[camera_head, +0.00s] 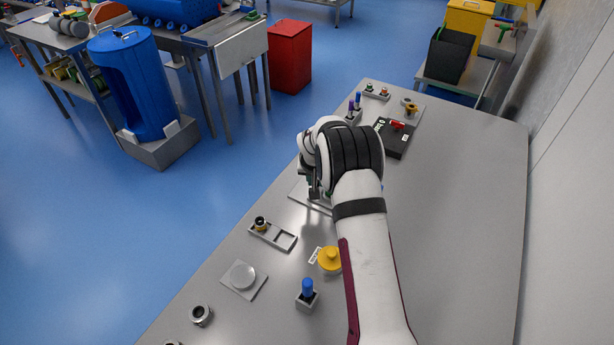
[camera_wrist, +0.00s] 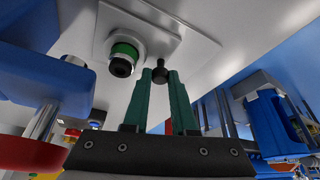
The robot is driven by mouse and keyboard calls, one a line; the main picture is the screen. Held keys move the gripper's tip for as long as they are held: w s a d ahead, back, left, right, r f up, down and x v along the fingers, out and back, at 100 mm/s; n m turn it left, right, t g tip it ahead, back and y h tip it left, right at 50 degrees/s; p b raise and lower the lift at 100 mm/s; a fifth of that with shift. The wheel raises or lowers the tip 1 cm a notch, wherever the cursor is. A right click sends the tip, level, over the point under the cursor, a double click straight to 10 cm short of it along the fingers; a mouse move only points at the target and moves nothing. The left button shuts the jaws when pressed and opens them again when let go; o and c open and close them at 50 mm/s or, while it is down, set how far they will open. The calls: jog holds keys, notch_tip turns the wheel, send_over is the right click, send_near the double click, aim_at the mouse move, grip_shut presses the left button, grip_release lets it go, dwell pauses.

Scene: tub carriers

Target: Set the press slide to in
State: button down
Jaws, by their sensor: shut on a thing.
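The press slide is partly in view: a pale plate (camera_wrist: 180,38) in the wrist view carries a small dark knob (camera_wrist: 160,70) on a stem. My gripper (camera_wrist: 160,78) has its two green fingers on either side of this knob, shut on it. Beside it on the plate is a round black part with a green ring (camera_wrist: 123,57). In the head view the plate's edge (camera_head: 299,194) shows on the table, and my wrist hides the knob and most of the plate. Whether the slide stands in or out cannot be told.
On the grey table (camera_head: 450,230), a yellow knob (camera_head: 330,259), a blue peg in a block (camera_head: 307,290), a two-pocket holder (camera_head: 282,238) and a clear disc on a plate (camera_head: 243,277) stand nearer. A black box (camera_head: 393,140) with a red handle lies beyond. The table's right side is clear.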

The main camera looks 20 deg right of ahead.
jog(key=c, duration=1)
grip_release()
jog(key=v, duration=1.5)
jog(key=shift+r, duration=0.4)
jog(key=shift+s+a, duration=0.1)
